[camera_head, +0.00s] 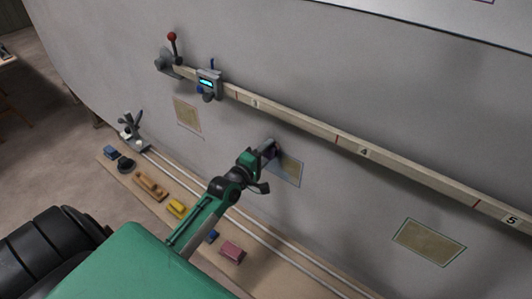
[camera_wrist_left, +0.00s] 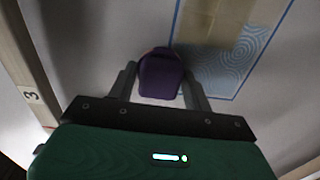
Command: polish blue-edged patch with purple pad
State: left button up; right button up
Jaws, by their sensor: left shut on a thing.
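The blue-edged patch (camera_head: 290,172) is on the grey hull wall, below the numbered rail. It fills the upper right of the left wrist view (camera_wrist_left: 226,62). Its surface is partly tan and partly grey with swirl marks along the lower part and right side. My left gripper (camera_head: 270,149) is shut on the purple pad (camera_wrist_left: 160,76), which sits at the patch's left edge, close to the wall. Whether the pad touches the surface cannot be told. The gripper and arm hide part of the patch in the head view. My right gripper is not in view.
A numbered rail (camera_head: 318,128) crosses the hull above, carrying a small display device (camera_head: 209,84) and a red-knobbed lever (camera_head: 172,44). Other patches lie left (camera_head: 187,115) and right (camera_head: 429,242). Below, a tan board (camera_head: 190,222) holds a yellow block (camera_head: 177,208), a pink block (camera_head: 232,251) and others.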

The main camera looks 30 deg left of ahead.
aim_at(273, 162)
pick_arm(q)
jog(key=shift+s+f+b, duration=0.1)
jog(key=shift+f+b, duration=1.95)
jog(key=shift+f, duration=1.45)
jog(key=shift+s+f+b, duration=0.1)
jog(key=shift+f+b, duration=2.05)
jog(key=shift+f, duration=1.05)
jog(key=o, duration=0.4)
jog(key=shift+c, duration=0.2)
jog(key=c, duration=0.4)
jog(key=shift+s+r, duration=0.1)
jog(key=shift+s, duration=0.1)
jog(key=shift+s+p, duration=0.3)
jog(key=shift+s, duration=0.1)
